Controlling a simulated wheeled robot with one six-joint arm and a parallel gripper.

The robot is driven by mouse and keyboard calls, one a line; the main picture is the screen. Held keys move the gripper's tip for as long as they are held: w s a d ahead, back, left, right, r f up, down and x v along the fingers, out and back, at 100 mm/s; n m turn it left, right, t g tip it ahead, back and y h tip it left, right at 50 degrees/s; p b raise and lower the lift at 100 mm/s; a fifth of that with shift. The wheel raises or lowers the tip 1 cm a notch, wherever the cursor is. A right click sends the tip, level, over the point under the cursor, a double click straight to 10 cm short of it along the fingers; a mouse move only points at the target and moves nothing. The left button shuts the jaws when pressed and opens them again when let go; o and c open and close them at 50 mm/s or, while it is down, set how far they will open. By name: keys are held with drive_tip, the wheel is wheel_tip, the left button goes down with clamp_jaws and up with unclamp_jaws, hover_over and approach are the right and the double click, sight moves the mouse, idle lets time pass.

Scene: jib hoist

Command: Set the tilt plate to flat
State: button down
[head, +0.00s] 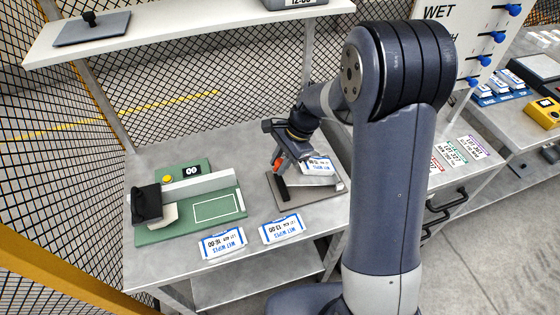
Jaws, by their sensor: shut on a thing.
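The tilt plate (305,199) is a grey plate on the bench right of the green fixture, in the head view. My gripper (281,165) is over the left back part of the tilt plate, pointing down. It is shut on a small orange-red part (277,163), which looks like the plate's handle. The fingers hide most of this part. I cannot tell the plate's exact tilt from this view.
A green fixture (155,235) with a black block, metal rail and yellow button stands at left. Two wet wipes packets (222,243) lie at the bench front. A shelf (180,30) hangs above. A mesh fence stands behind. Bare bench shows behind the fixture.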

drive_tip(key=shift+s+a+f, duration=0.1)
drive_tip(key=shift+a+f, duration=0.1)
drive_tip(key=shift+f, duration=0.05)
drive_tip(key=a+f+b, duration=0.1)
drive_tip(key=f, duration=0.1)
drive_tip(key=f+h+b, duration=0.1)
drive_tip(key=f, duration=0.2)
drive_tip(key=a+f+h+b, duration=0.1)
drive_tip(key=f, duration=0.1)
drive_tip(key=shift+s+a+f+t, duration=0.3)
drive_tip(key=shift+s+a+f, duration=0.05)
drive_tip(key=shift+s, duration=0.05)
drive_tip(key=c, duration=1.3)
unclamp_jaws()
drive_tip(key=shift+a, duration=0.1)
drive_tip(key=shift+o, duration=0.5)
drive_tip(key=shift+r, duration=0.2)
